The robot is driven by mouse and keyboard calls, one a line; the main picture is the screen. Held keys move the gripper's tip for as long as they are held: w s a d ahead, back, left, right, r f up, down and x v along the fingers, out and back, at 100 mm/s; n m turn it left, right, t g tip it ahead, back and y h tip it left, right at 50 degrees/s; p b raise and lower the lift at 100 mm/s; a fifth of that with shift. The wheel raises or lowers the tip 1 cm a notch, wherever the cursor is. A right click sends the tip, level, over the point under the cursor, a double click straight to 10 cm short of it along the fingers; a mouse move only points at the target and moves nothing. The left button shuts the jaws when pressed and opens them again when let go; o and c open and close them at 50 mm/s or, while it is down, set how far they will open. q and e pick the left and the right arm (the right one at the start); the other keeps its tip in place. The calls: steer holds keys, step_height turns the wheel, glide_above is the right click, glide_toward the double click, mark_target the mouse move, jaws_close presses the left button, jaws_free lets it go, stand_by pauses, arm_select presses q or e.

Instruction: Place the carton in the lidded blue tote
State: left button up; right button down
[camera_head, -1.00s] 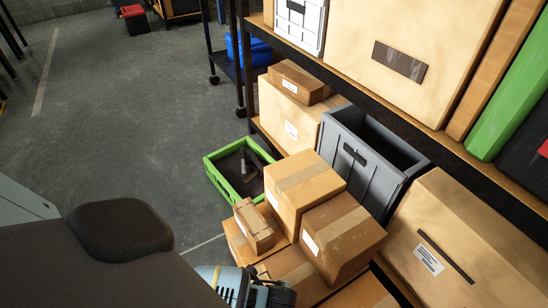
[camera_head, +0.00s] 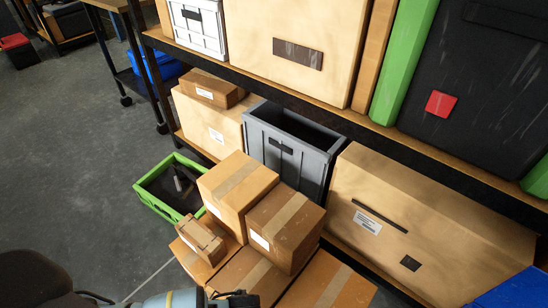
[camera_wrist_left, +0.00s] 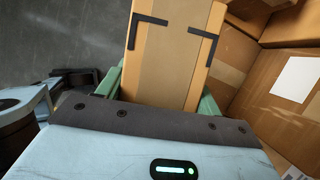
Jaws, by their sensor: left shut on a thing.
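In the left wrist view a tan carton (camera_wrist_left: 165,60) with black corner marks stands between the green fingers of my left gripper (camera_wrist_left: 160,98), which is shut on it. In the head view a small brown carton (camera_head: 201,238) just above my left arm at the bottom edge looks like this same carton; its contact with the boxes below cannot be told. A blue surface (camera_head: 512,290), cut off at the bottom right corner, may be the blue tote; no lid can be made out. My right gripper is not in view.
Stacked boxes (camera_head: 285,228) stand close right of the carton. A green crate (camera_head: 150,203) lies on the floor behind it. A grey open bin (camera_head: 290,150) and a large box (camera_head: 425,215) stand under the shelf (camera_head: 345,122). Another blue container (camera_head: 160,66) sits further back.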

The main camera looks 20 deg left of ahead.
arm_select(q)
steer(key=w+a+r+n+g+h, duration=0.1)
steer(key=w+r+n+g, duration=0.1)
steer(key=w+r+n, duration=0.45)
steer(key=w+r+n+g, duration=0.2)
steer(key=w+r+n, duration=0.2)
steer(key=r, duration=0.5)
step_height(320, 180, up, 21)
steer(key=w+n+g+h, duration=0.1)
steer(key=n+h, duration=0.2)
steer(key=n, duration=0.6)
steer(key=shift+w+a+f+h, duration=0.15)
steer(key=shift+w+a+h, duration=0.1)
steer(key=shift+w+h, duration=0.05)
